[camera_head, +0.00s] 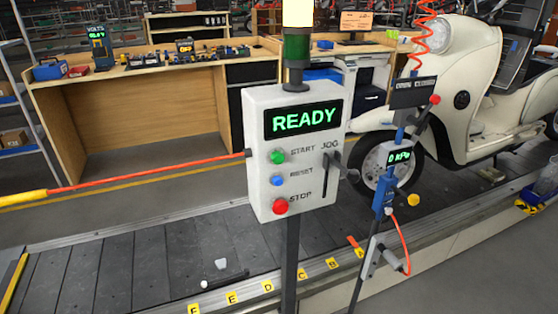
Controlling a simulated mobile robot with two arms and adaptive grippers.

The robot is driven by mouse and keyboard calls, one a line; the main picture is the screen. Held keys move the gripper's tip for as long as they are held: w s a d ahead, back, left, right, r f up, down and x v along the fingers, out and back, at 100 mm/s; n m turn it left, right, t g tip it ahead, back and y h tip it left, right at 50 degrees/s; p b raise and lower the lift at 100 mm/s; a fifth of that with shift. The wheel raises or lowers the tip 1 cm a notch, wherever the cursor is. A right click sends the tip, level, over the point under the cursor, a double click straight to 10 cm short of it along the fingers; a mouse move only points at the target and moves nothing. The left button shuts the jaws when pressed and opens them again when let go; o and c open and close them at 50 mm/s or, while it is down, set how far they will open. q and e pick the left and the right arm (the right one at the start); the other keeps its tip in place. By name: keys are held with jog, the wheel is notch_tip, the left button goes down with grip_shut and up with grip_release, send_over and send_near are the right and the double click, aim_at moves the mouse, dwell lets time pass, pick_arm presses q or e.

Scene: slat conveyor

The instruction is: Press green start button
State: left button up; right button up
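The green start button (277,156) is on the front of a white control box (297,189), beside the word START. A blue reset button (277,181) and a red stop button (280,206) sit below it. The box's display (303,119) reads READY in green. A dark jog lever (332,170) is at the right of the panel. Neither of my grippers shows in the head view, and nothing covers the buttons.
The box stands on a dark post (290,265) before a slat conveyor (120,262) with lettered yellow tags. An orange cord (150,178) runs left from the box. A blue-handled tool with a gauge (399,157) hangs at the right, near a cream scooter (470,90).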

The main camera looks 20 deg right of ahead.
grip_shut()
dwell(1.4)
